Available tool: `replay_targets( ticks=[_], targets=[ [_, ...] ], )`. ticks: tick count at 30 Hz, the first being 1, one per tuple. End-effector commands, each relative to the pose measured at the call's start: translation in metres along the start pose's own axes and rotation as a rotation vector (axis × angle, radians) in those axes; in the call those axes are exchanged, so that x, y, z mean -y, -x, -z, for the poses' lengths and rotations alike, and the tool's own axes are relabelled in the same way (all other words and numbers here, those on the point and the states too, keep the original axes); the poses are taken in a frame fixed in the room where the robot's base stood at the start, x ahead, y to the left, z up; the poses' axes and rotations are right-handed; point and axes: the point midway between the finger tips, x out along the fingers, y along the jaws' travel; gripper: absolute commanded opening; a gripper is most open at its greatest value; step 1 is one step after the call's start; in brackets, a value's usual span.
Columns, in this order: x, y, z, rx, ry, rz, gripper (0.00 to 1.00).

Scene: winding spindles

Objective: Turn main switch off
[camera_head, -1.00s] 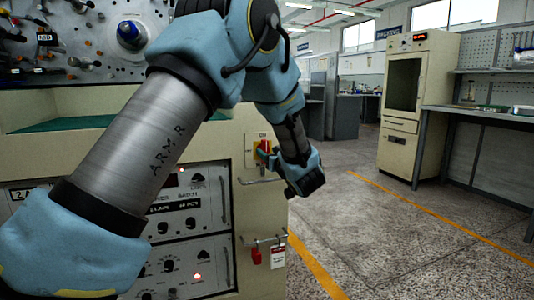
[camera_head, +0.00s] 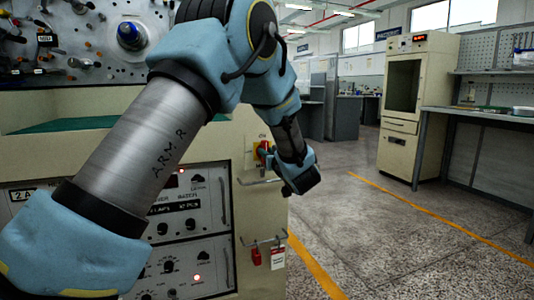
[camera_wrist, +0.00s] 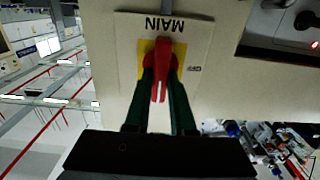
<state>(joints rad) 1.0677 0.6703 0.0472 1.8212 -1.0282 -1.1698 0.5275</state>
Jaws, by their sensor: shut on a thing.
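The main switch has a red handle (camera_wrist: 160,76) on a yellow plate (camera_wrist: 181,58), set in a pale panel marked MAIN. The label appears upside down in the wrist view. My gripper (camera_wrist: 161,82) has one dark green finger on each side of the red handle and is shut on it. The handle lies lengthwise between the fingers, with its end toward my palm. In the head view the switch (camera_head: 262,150) is on the cabinet's right side, partly covered by my gripper (camera_head: 268,157).
The cabinet front (camera_head: 188,205) has dials, a lit red lamp and bar handles close to my arm. A red padlock and tag (camera_head: 277,258) hang below the switch. Open floor (camera_head: 390,240) lies to the right, before a cream oven cabinet (camera_head: 405,100) and a workbench.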

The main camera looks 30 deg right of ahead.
Motion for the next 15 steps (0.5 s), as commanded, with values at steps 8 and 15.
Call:
replay_targets(
  ticks=[8,15],
  targets=[
    [0.0001,0.0002,-0.0002,0.0,0.0,0.0,0.0],
    [0.0003,0.0001,-0.0012,0.001,0.023,0.0,0.0]
  ],
)
